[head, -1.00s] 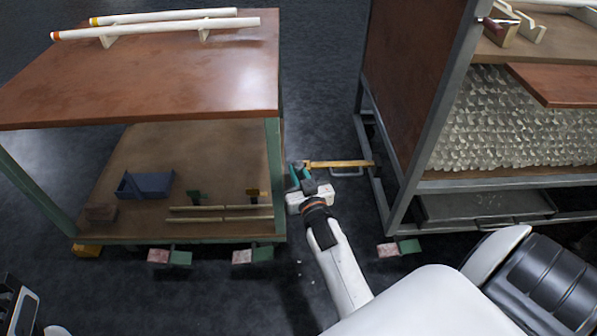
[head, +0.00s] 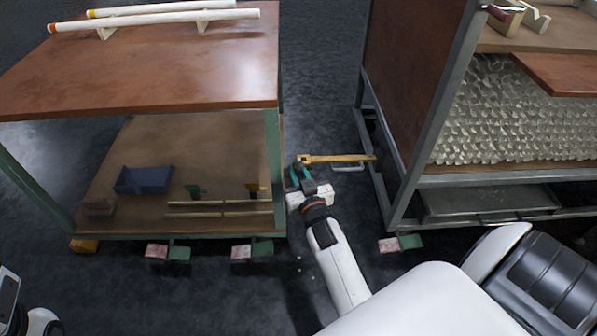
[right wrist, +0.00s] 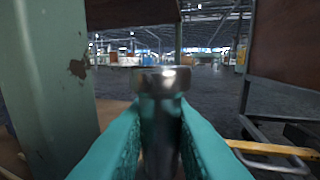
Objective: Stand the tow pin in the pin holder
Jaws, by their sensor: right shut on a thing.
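My right gripper (head: 301,174) has teal fingers and is just right of the left cart's near right leg. In the right wrist view its fingers (right wrist: 160,125) are shut on the tow pin (right wrist: 162,80), a shiny metal pin with a wide flat head. The pin looks about upright there, and its lower part is hidden between the fingers. In the head view the pin is too small to make out. I cannot identify the pin holder for certain in either view. Only a piece of my left arm shows at the lower left; its fingers are out of view.
A yellow tow bar (head: 335,158) reaches from the right cart (head: 412,105) towards my right gripper. The left cart's top (head: 150,75) carries white tubes on rests. Its lower shelf (head: 150,205) has a blue bin (head: 143,180). Dark floor (head: 325,60) lies between the carts.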

